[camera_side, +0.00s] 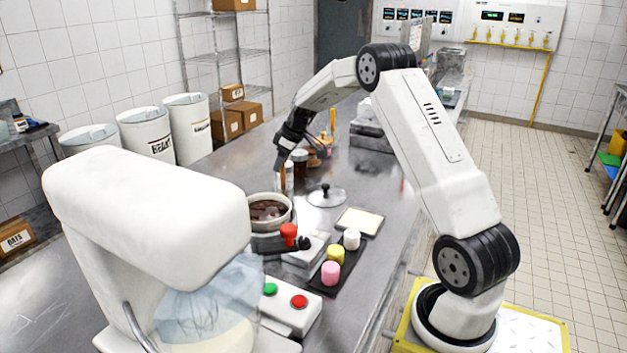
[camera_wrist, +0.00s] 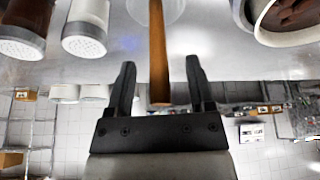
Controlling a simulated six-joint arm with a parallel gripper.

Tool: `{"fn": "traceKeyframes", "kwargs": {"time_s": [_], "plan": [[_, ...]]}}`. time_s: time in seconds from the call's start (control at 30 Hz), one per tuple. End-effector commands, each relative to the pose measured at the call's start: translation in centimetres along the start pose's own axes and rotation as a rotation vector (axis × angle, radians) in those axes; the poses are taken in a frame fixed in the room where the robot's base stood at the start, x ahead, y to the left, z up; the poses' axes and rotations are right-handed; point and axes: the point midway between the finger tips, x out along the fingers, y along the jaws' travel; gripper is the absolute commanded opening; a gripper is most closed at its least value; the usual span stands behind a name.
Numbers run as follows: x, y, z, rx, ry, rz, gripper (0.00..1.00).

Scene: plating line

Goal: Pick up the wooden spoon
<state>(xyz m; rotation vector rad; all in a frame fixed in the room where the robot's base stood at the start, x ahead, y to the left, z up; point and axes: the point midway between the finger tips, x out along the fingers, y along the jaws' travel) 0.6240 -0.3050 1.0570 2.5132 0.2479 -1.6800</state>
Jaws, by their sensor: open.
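The wooden spoon shows in the wrist view as a long brown handle (camera_wrist: 158,45) coming down from a clear, round, glass-like shape at the top edge. The spoon's other end is not clear. In the side view my gripper (camera_side: 280,164) points down over the steel counter, beside an upright brown stick (camera_side: 282,184) that looks like the handle. The fingers are open and hold nothing.
Two shakers, one brown (camera_wrist: 24,30) and one white (camera_wrist: 86,28), are left of the handle in the wrist view. A lid (camera_side: 326,196) lies to the right. A dark jar (camera_side: 299,160) is close to my gripper.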

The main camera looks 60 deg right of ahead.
Motion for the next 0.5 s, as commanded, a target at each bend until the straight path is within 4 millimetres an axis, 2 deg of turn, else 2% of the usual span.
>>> {"fn": "traceKeyframes", "kwargs": {"time_s": [0.1, 0.2, 0.5], "plan": [[1.3, 0.0, 0.0, 0.000, -0.001, 0.000, 0.69], [1.9, 0.1, 0.0, 0.000, 0.000, 0.003, 0.69], [2.1, 0.1, 0.0, 0.001, 0.000, 0.003, 0.69]]}}
